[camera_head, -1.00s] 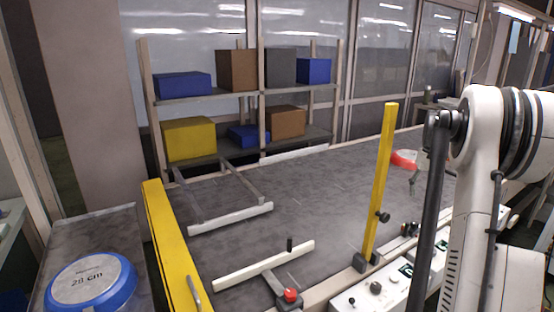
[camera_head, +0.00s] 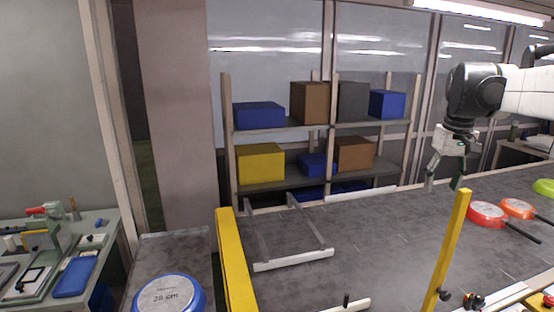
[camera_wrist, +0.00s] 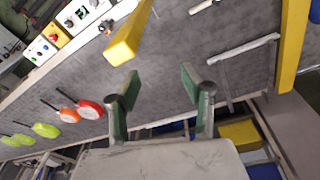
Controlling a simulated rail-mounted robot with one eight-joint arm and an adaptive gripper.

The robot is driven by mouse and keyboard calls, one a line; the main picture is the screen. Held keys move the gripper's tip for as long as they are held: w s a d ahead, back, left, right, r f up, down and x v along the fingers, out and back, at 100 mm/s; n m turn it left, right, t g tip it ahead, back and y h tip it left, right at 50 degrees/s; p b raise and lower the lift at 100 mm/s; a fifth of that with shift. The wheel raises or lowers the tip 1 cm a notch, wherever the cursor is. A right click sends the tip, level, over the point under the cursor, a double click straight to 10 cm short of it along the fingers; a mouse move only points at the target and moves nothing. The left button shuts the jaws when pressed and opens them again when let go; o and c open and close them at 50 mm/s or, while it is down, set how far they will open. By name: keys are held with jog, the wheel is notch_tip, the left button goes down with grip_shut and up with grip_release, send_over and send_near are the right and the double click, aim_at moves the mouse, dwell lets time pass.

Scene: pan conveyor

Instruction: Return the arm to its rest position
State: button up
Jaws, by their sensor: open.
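My arm (camera_head: 475,90) reaches in from the upper right in the head view, with its wrist bent downward. My gripper (camera_head: 444,186) hangs open and empty above the far part of the grey conveyor (camera_head: 385,235), left of the red pan. In the wrist view my gripper (camera_wrist: 160,84) shows two spread green-padded fingers with nothing between them. A red pan (camera_head: 486,214) and an orange pan (camera_head: 517,208) lie on the belt to the right, apart from the gripper. A green pan (camera_head: 545,187) is partly cut off by the frame edge.
A yellow post (camera_head: 447,250) rises at the belt's near side. A yellow guard rail (camera_head: 235,262) stands at its left end. A shelf with several boxes (camera_head: 315,125) is behind the belt. A blue-rimmed 28 cm disc (camera_head: 170,296) and a tool bench (camera_head: 95,235) are left.

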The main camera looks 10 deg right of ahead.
jog(key=s+a+f+n+t+b, duration=0.15)
jog(key=s+a+f+b, duration=0.35)
jog(key=a+f, duration=0.6)
jog(key=s+a+f+n+t+b, duration=0.1)
jog(key=s+a+f+t+b, duration=0.35)
jog(key=a, duration=0.95)
jog(key=s+a+f+b, duration=0.2)
jog(key=s+a+f, duration=0.1)
jog(key=f, duration=0.4)
jog(key=s+a+f+b, duration=0.3)
jog(key=s+a+f, duration=0.1)
jog(key=f, duration=0.2)
jog(key=shift+s+a+f+y, duration=0.2)
jog(key=shift+f+y, duration=0.1)
jog(key=shift+f, duration=0.1)
